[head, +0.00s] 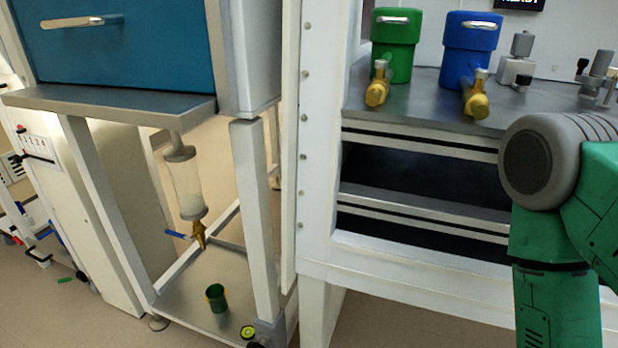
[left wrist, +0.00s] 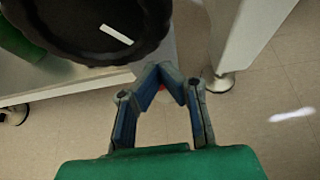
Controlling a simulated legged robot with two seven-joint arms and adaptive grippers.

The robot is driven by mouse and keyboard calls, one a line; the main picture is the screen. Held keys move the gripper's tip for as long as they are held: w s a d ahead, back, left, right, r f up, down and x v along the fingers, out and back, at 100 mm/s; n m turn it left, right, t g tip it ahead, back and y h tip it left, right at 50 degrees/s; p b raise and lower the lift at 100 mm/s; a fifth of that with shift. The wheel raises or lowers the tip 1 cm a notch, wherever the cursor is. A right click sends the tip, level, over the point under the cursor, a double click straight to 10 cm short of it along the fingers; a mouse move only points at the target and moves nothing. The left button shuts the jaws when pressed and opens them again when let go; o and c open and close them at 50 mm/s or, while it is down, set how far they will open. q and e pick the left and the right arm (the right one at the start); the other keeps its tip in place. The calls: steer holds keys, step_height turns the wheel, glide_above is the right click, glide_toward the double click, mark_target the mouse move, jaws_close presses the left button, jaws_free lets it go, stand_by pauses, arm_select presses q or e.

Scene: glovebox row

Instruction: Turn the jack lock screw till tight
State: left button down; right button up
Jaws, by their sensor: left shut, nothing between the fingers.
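A large black knob (left wrist: 85,22) with a ribbed rim and a white mark on its face fills the upper left of the left wrist view. It looks like the lock screw's knob. My left gripper (left wrist: 162,72) is shut and empty, its fingertips together just below and right of the knob's rim; I cannot tell whether they touch it. In the head view, a grey block (head: 267,330) with a yellow-green disc (head: 248,332) sits at the foot of a white post, partly cut off by the lower edge. My right gripper is out of view.
A green cup (head: 217,298) stands on the low steel shelf (head: 190,285) beneath a clear vessel (head: 187,185) with a brass tap. Green (head: 393,50) and blue (head: 470,50) canisters stand on the bench at right. The left wrist view shows open floor (left wrist: 270,110) at right.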

arm_select(q)
steer(key=s, duration=0.2)
steer(key=s+a, duration=0.2)
steer(key=s, duration=0.1)
steer(key=shift+s+r, duration=0.25)
steer(key=shift+s, duration=0.05)
stand_by(0.5)
